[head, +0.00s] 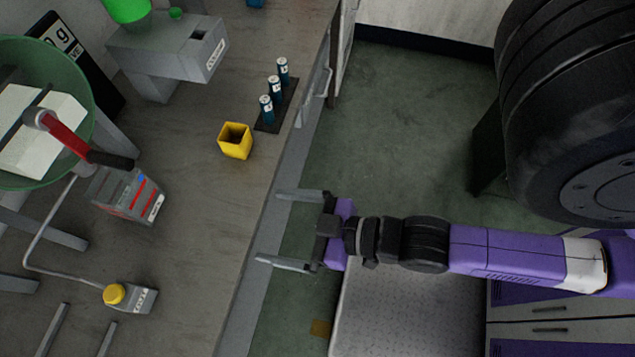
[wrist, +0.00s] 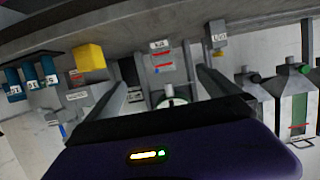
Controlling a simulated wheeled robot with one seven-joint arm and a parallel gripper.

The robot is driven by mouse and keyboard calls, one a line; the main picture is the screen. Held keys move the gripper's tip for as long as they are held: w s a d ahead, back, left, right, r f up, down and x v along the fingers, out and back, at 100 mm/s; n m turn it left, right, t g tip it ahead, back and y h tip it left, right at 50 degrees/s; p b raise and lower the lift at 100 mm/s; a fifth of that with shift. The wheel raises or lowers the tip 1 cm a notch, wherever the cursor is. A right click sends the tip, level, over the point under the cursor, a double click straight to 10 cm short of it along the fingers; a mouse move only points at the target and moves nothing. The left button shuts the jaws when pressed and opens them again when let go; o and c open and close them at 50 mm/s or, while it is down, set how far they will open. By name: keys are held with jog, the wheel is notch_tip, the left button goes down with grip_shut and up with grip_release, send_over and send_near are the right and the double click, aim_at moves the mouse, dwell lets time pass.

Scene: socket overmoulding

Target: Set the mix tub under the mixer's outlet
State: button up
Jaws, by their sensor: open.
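A yellow open-topped square tub (head: 235,141), which looks like the mix tub, stands upright on the grey bench near its right edge. It also shows at upper left in the wrist view (wrist: 90,57). A grey machine (head: 165,50) with a green top and an overhanging labelled head stands behind the tub. It may be the mixer, but its label is too small to read and its outlet is hidden from above. My gripper (head: 268,227) is open and empty at the bench's right edge, nearer than the tub and apart from it.
A dark rack (head: 278,118) with three teal cylinders stands right of the tub. Bench between tub and button box is clear.

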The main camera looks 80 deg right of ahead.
jog(key=s+r, duration=0.6)
jog(key=s, duration=0.1)
jog(key=shift+s, duration=0.25)
